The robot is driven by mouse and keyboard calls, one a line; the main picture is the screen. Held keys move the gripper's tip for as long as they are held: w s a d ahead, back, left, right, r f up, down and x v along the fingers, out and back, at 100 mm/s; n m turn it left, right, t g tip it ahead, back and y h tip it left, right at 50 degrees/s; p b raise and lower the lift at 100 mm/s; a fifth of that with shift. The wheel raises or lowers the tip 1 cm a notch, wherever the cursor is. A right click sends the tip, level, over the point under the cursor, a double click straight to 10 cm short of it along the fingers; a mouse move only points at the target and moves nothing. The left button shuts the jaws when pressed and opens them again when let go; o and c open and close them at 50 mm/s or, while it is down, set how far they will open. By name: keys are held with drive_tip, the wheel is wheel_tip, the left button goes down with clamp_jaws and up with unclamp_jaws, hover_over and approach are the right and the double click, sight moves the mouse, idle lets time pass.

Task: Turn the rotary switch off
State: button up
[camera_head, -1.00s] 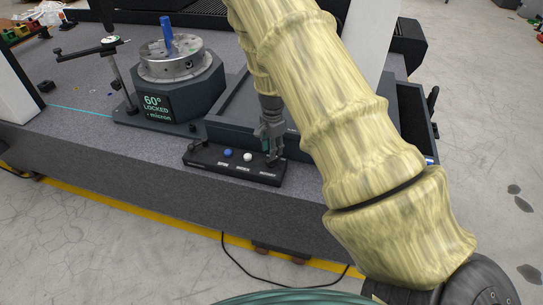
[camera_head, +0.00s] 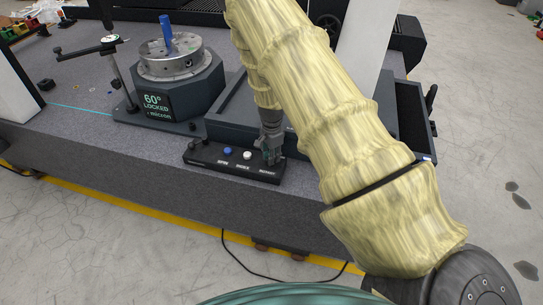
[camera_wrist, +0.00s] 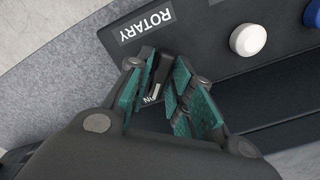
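The rotary switch (camera_wrist: 156,75) is a small dark knob beside the label "ROTARY" in the wrist view. It sits on the black control panel (camera_head: 208,159), at the panel's right end in the head view, where my gripper covers it. My gripper (camera_head: 268,158) is down at that end of the panel. In the wrist view my gripper (camera_wrist: 164,70) has its teal-padded fingers on either side of the knob. The left pad is close to the knob and a gap shows on the right. Part of a white marking shows between the fingers; the knob's full pointing direction is hidden.
A blue button (camera_head: 227,151) and a white button (camera_head: 247,155) are left of my gripper on the panel. A rotary table (camera_head: 172,93) reading "60° LOCKED" stands behind on the granite bed (camera_head: 85,133). A dial indicator stand (camera_head: 119,82) is left of it.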

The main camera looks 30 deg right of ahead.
clamp_jaws()
drive_tip(key=shift+n, duration=0.3)
drive_tip(key=n+b, duration=0.1)
drive_tip(key=n, duration=0.3)
drive_tip(key=shift+w+n, duration=0.1)
drive_tip(key=shift+n, duration=0.2)
drive_tip(key=n+b, duration=0.1)
drive_tip(key=n, duration=0.3)
drive_tip(key=shift+a, duration=0.1)
drive_tip(key=shift+n+b, duration=0.35)
drive_tip(key=shift+n, duration=1.05)
drive_tip(key=o, duration=0.5)
unclamp_jaws()
drive_tip(key=shift+o, duration=0.2)
